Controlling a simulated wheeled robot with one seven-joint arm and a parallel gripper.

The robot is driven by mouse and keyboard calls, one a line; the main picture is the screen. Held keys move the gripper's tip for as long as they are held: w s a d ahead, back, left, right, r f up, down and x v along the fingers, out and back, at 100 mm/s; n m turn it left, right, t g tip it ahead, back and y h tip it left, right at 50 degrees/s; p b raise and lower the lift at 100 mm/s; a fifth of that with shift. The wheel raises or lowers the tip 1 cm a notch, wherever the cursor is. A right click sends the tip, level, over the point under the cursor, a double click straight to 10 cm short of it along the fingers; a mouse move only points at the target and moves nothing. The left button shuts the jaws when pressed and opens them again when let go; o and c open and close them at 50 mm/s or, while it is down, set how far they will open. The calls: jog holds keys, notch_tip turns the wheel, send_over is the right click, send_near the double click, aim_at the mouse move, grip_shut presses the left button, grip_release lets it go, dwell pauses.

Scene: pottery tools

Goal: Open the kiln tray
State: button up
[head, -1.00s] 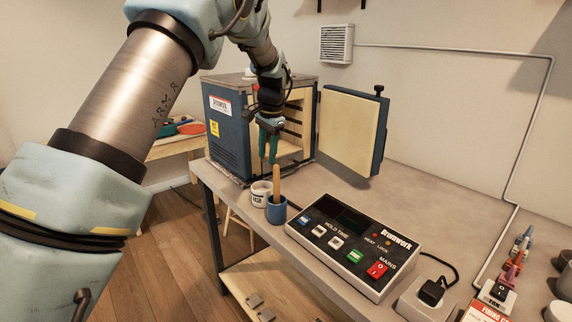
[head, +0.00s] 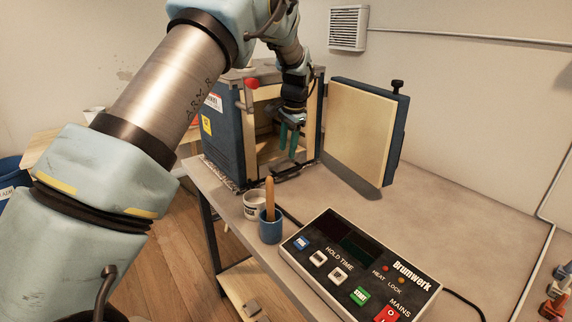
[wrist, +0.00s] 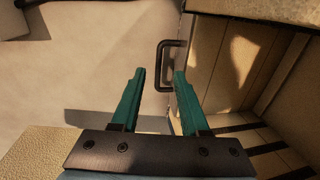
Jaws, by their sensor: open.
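The blue kiln (head: 222,140) stands on the bench with its door (head: 358,130) swung open to the right. A dark bar handle (head: 288,172) shows low at the kiln's mouth. In the wrist view the handle (wrist: 160,68) is a black bracket on the front edge of what looks like the kiln tray (wrist: 215,65). My gripper (head: 287,153) has teal fingers, open and empty, in front of the kiln opening and just above the handle. In the wrist view the handle appears between the fingertips of my gripper (wrist: 159,72); I cannot tell the exact gap.
A white cup (head: 254,206) and a blue cup (head: 270,230) with a wooden-handled tool stand near the bench's front edge. The control box (head: 355,262) sits at the front right. The bench (head: 450,210) is clear between door and box.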

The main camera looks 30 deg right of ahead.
aim_at(285, 173)
jog(key=f, duration=0.2)
jog(key=w+f+p, duration=0.1)
jog(key=f, duration=0.2)
jog(key=f+p, duration=0.1)
jog(key=f, duration=0.2)
jog(key=shift+w+a, duration=0.15)
jog(key=shift+w, duration=0.1)
grip_shut()
jog(key=shift+r, duration=0.1)
dwell(0.9)
